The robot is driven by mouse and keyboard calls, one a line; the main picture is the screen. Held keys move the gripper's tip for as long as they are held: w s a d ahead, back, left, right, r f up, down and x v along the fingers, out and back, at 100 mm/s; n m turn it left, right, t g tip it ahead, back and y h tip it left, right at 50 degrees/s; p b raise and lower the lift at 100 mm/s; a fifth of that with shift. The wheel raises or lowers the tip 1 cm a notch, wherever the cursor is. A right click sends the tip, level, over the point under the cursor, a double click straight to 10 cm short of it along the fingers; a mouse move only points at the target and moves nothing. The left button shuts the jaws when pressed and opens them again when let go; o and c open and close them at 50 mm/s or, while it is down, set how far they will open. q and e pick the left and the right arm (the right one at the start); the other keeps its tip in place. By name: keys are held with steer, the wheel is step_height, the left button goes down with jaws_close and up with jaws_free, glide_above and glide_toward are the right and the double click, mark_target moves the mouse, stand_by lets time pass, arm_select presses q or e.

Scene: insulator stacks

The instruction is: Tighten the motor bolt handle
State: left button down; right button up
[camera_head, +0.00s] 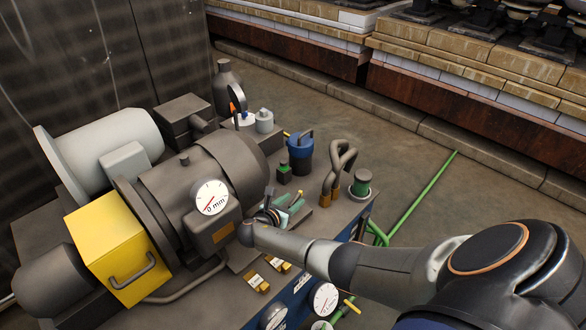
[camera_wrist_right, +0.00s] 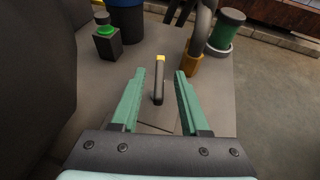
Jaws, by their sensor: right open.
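The motor (camera_head: 190,175) is a large dark grey cylinder on the bench, with a white round dial marked "mm" on its front. My right gripper (camera_head: 288,208) is just right of this dial, low over the bench top. In the right wrist view its two green fingers (camera_wrist_right: 160,76) are open, with a dark handle with a yellow tip (camera_wrist_right: 158,88) between them. There are gaps between the handle and both fingers, so it is not gripped. My left gripper is not in view.
A green button box (camera_wrist_right: 107,42) and a blue canister (camera_head: 301,152) stand beyond the gripper. Dark loops with yellow lower parts (camera_head: 338,172) and a green-topped cylinder (camera_head: 361,184) are to the right. A yellow box (camera_head: 118,250) is at left. Dials (camera_head: 324,298) line the bench front.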

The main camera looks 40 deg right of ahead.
steer(key=p+v, duration=0.3)
steer(key=v, duration=0.8)
steer(key=shift+a, duration=0.25)
